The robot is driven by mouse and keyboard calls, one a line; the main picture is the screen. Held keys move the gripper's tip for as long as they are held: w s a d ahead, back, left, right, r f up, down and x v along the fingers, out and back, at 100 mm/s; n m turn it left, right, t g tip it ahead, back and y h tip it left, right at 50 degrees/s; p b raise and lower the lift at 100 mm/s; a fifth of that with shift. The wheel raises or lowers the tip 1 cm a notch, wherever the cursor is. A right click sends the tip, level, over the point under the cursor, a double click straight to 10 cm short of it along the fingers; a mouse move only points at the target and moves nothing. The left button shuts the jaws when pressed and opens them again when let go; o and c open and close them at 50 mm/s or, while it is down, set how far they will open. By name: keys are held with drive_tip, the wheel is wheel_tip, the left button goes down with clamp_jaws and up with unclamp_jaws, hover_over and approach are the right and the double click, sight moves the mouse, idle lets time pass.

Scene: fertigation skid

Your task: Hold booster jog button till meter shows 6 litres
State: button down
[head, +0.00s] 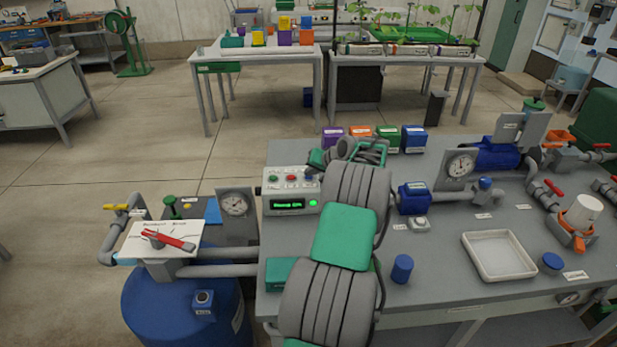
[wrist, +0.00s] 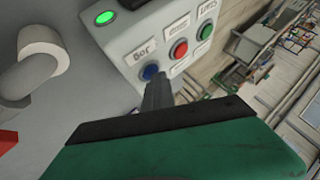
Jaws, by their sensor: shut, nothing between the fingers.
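The control box (head: 290,190) stands at the left end of the grey bench, with a lit green display (head: 289,204) whose small text I cannot read surely. In the wrist view its face carries a blue button (wrist: 150,72), a red button (wrist: 179,48) and a green button (wrist: 206,33), each with a label, plus a lit green lamp (wrist: 105,17). The blue button's short label is hard to read. My gripper (wrist: 156,86) is shut and empty, its tip right at the blue button, overlapping its lower edge. I cannot tell whether the button is pressed in.
Round dial gauges stand left of the box (head: 235,205) and at the bench's back right (head: 461,165). A blue drum (head: 170,300) with pipes is at the left. A white tray (head: 499,256) and a blue cylinder (head: 402,268) are on the bench right of my arm.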

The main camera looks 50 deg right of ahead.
sight(311, 178)
drive_tip(key=shift+r+p, duration=0.45)
drive_tip(key=shift+r, duration=0.35)
drive_tip(key=shift+r+p, duration=1.6)
drive_tip(key=shift+r, duration=0.9)
